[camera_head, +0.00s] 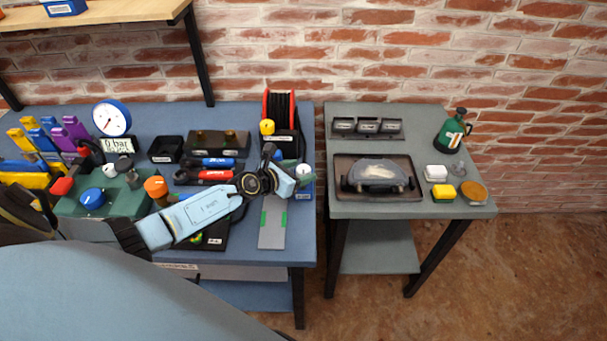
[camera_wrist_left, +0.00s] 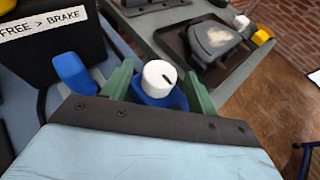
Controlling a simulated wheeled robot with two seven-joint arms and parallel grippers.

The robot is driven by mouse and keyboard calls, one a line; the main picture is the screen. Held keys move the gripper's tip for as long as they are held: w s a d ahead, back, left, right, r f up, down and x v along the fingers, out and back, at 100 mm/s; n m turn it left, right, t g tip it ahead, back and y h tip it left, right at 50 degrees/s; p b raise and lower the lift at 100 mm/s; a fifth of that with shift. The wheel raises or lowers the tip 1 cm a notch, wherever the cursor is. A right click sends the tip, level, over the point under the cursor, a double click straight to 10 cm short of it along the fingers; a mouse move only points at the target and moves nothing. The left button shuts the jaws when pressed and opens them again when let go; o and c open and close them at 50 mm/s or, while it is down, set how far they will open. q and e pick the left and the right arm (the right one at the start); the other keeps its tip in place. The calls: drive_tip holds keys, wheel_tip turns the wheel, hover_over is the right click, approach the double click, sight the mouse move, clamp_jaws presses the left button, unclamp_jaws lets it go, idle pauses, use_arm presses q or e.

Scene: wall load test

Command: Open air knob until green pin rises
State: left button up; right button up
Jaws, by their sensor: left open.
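A white round knob (camera_wrist_left: 158,78) with a black mark on its top sits on a blue base (camera_wrist_left: 160,98). In the head view the knob (camera_head: 304,170) is at the right edge of the blue bench. My left gripper (camera_head: 296,175) is beside it. In the left wrist view the green fingers of my left gripper (camera_wrist_left: 157,88) are apart, one on each side of the knob; I cannot tell whether they touch it. I cannot make out a green pin. My right gripper is not in view.
A gauge (camera_head: 112,118) stands at the back left of the bench. A green box (camera_head: 70,207) carries a blue knob (camera_head: 92,198). A red reel (camera_head: 279,110) is behind my gripper. A grey side table (camera_head: 350,208) with a dark tray (camera_head: 340,162) stands to the right, across a gap.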

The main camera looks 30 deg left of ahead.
use_arm(q)
drive_tip(key=shift+b+x, duration=0.3)
drive_tip(key=shift+x, duration=0.75)
